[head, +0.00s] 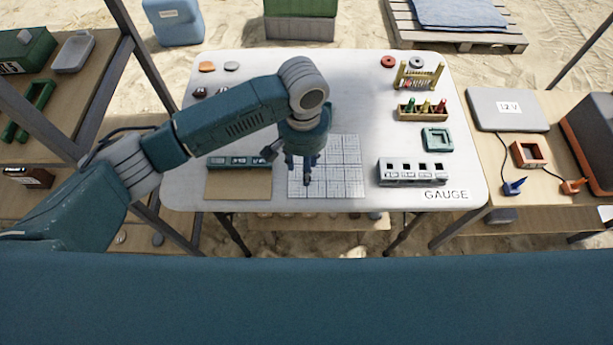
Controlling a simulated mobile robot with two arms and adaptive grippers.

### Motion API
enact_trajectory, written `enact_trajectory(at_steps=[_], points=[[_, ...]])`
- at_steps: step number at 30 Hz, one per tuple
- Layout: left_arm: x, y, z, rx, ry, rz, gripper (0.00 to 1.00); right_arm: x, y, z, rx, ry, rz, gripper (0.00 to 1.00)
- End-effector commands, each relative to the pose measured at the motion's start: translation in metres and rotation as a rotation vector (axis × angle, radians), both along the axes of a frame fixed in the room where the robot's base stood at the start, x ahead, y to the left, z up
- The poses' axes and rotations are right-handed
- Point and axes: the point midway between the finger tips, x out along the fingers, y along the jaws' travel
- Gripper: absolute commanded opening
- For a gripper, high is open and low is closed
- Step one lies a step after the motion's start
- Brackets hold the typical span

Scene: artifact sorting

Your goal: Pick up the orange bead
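A small flat orange piece (207,66), which looks like the orange bead, lies at the far left of the white table (330,95). It is too small to make out its exact shape. My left gripper (303,178) points down over the white gridded sheet (342,172) near the middle of the table. It is well to the right of the orange piece and nearer to me. Its fingers are small and partly overlapped, so I cannot tell their opening or whether anything is between them. My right gripper is not in view.
A pale disc (232,66) lies beside the orange piece, with dark pieces (199,92) nearer. A teal tray (238,162) sits on the brown board (238,188). A red ring (388,61), bead rack (419,75), bottle holder (423,114) and grey slotted box (412,173) stand right.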

Motion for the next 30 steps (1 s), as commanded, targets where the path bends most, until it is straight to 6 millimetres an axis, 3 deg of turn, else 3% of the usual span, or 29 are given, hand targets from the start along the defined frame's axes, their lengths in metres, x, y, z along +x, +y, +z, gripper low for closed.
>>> enact_trajectory(at_steps=[12,21,26,30], points=[[0.007,-0.006,-0.049,0.0,0.001,-0.001,0.38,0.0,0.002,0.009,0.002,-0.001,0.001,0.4],[0.008,-0.007,-0.055,-0.002,-0.003,-0.002,0.38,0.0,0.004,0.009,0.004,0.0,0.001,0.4],[0.008,-0.007,-0.055,-0.002,-0.002,-0.002,0.08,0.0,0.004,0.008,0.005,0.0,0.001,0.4],[0.008,-0.007,-0.055,-0.002,-0.002,-0.002,0.05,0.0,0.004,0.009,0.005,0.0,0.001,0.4]])
